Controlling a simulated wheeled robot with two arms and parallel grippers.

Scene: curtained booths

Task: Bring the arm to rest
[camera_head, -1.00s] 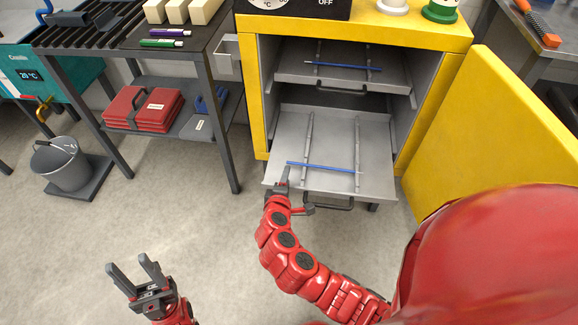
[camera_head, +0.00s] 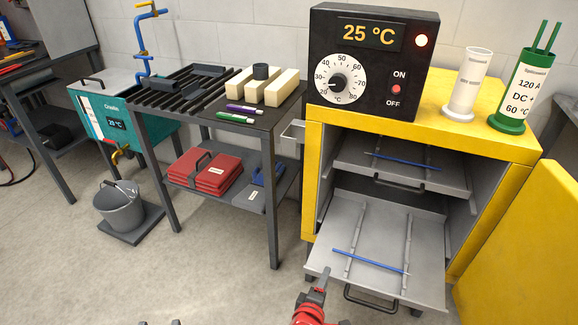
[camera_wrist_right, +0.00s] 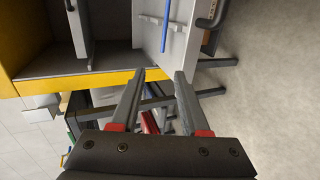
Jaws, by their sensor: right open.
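My right gripper (camera_head: 322,278) is at the bottom of the head view, at the near edge of the pulled-out lower oven tray (camera_head: 322,247). In the right wrist view its two fingers (camera_wrist_right: 160,74) are apart with nothing between them. A blue rod (camera_head: 370,262) lies across the rails on that tray, apart from the fingers; it also shows in the wrist view (camera_wrist_right: 165,25). Only the tips of my left gripper (camera_head: 158,322) show at the bottom edge, apart, with nothing seen between them.
The yellow oven (camera_head: 470,130) stands with its door (camera_head: 520,240) swung open to the right. Another blue rod (camera_head: 400,160) lies on the upper tray. A dark side table (camera_head: 272,205) and a bucket (camera_head: 120,208) stand left. Floor before them is clear.

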